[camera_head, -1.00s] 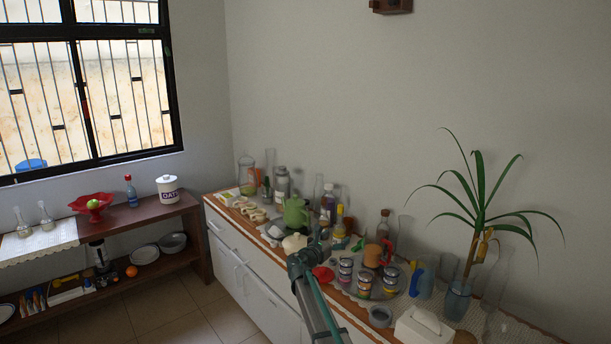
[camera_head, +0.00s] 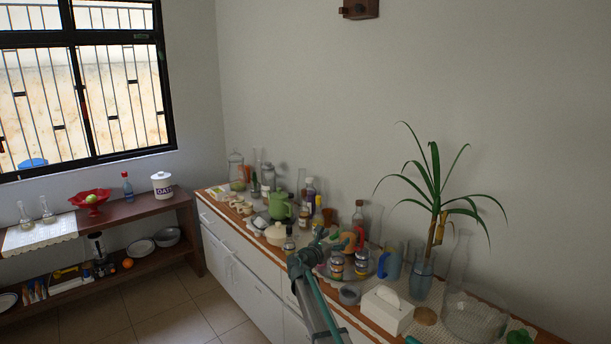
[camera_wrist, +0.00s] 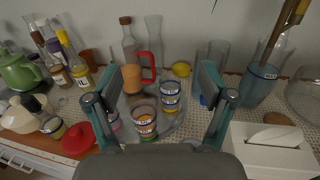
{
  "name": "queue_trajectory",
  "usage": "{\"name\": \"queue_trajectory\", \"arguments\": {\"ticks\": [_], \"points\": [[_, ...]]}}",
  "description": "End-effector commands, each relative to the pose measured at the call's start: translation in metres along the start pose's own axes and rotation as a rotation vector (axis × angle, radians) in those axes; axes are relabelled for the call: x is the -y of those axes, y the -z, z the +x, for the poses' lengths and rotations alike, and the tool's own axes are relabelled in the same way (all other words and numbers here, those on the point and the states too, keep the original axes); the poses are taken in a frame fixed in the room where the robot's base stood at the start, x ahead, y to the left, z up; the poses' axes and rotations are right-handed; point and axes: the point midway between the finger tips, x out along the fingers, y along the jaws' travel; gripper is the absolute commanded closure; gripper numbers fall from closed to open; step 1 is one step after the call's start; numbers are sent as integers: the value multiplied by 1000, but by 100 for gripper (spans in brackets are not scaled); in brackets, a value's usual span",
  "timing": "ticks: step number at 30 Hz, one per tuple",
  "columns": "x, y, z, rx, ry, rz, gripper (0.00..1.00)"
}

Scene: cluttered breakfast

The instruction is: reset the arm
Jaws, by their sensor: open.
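My gripper (camera_wrist: 158,105) is open and empty in the wrist view, its two fingers spread wide above the crowded counter. Between and beyond the fingers are several small labelled jars (camera_wrist: 144,122) on a round tray (camera_wrist: 172,131). In the head view my arm reaches in from the bottom, and its end (camera_head: 312,252) is over the counter just left of the jars (camera_head: 337,264). The fingertips are too small to make out there.
A tissue box (camera_wrist: 268,148) stands right of the gripper, with a potted plant (camera_head: 422,283) behind it. A red lid (camera_wrist: 78,138) lies to the left. Bottles and a green teapot (camera_head: 279,206) crowd the counter's far end. The floor (camera_head: 170,315) at left is clear.

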Motion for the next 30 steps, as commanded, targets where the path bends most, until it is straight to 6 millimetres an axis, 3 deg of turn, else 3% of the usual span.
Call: {"name": "queue_trajectory", "arguments": {"ticks": [8, 13, 17, 20, 30], "points": [[20, 21, -8, -95, 67, 332, 18], [49, 64, -29, -208, 157, 578, 18], [78, 116, -49, -298, 255, 745, 18], [109, 169, -72, -374, 364, 877, 18], [222, 342, -171, -551, 826, 1216, 18]]}}
